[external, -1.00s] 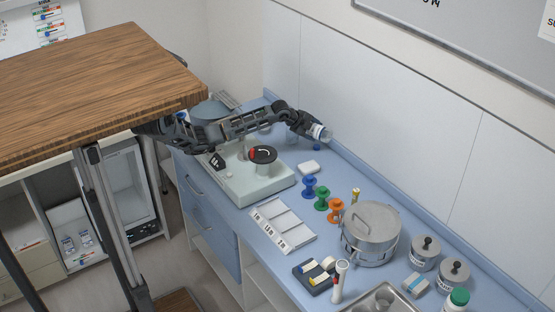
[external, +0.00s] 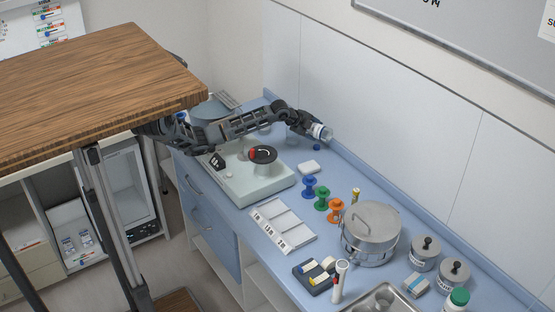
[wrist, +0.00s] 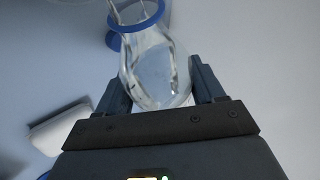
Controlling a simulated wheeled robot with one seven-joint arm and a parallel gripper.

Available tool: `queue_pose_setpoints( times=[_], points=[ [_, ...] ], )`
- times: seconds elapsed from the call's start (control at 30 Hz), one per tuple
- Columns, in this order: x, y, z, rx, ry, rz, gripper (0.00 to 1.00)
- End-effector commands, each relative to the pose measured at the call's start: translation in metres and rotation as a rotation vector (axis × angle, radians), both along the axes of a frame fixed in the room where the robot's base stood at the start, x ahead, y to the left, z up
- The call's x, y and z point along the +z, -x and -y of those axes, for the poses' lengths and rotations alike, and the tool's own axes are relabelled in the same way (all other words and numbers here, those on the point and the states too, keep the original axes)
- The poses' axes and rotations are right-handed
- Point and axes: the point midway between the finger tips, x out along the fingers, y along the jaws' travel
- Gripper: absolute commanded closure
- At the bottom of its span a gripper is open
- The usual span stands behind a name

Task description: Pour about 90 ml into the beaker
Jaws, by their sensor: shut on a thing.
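My gripper (wrist: 160,92) is shut on a clear glass bottle (wrist: 150,70) with a blue ring (wrist: 138,26) around its neck. In the wrist view the bottle sits between both fingers, its neck pointing to the top of the picture. In the external view the bottle (external: 321,132) is held tilted above the back of the counter, near the wall. Clear liquid seems to be in it, but its level is hard to read. A faint curved edge shows at the wrist view's top left; I cannot tell whether it is the beaker. No beaker is clearly visible in the external view.
Blue, green and orange spools (external: 322,198), a steel pot (external: 370,235) and lidded canisters (external: 425,253) stand further right.

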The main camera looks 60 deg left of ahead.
Motion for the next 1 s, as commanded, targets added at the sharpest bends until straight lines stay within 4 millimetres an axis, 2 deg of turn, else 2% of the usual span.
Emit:
queue_pose_setpoints(
  times=[1.0],
  points=[
    [0.0050,0.0001,-0.0012,0.001,0.045,0.019,0.71]
  ],
)
